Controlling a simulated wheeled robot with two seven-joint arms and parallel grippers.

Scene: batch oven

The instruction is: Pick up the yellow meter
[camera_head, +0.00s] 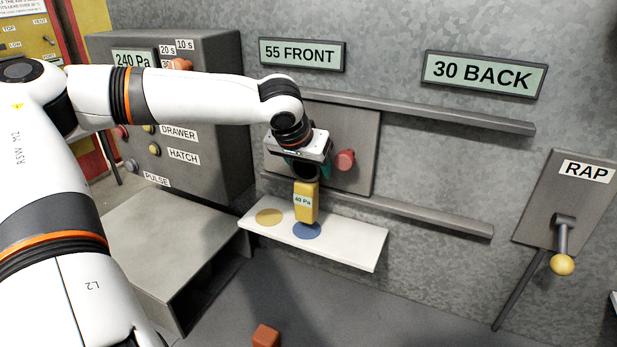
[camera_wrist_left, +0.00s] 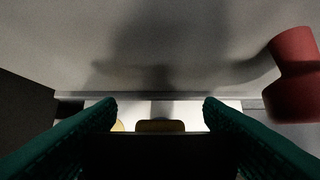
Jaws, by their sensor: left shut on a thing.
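The yellow meter (camera_head: 306,208) is a small upright block with a "40 Pa" display, at the white shelf under the wall panel. My left gripper (camera_head: 304,178) comes down from above and is shut on the top of the meter. The meter's lower end is over the blue disc (camera_head: 307,231); I cannot tell whether it touches it. In the left wrist view the green fingers (camera_wrist_left: 160,112) stand either side of a dark shape, with a yellow edge of the meter (camera_wrist_left: 160,126) beyond it.
The white shelf (camera_head: 350,246) also has a yellow disc (camera_head: 269,216). A red knob (camera_head: 345,160) sticks out of the panel just right of my gripper and shows in the wrist view (camera_wrist_left: 295,75). Wall rails (camera_head: 430,215), a control box (camera_head: 205,120) and an orange block (camera_head: 266,336) are around.

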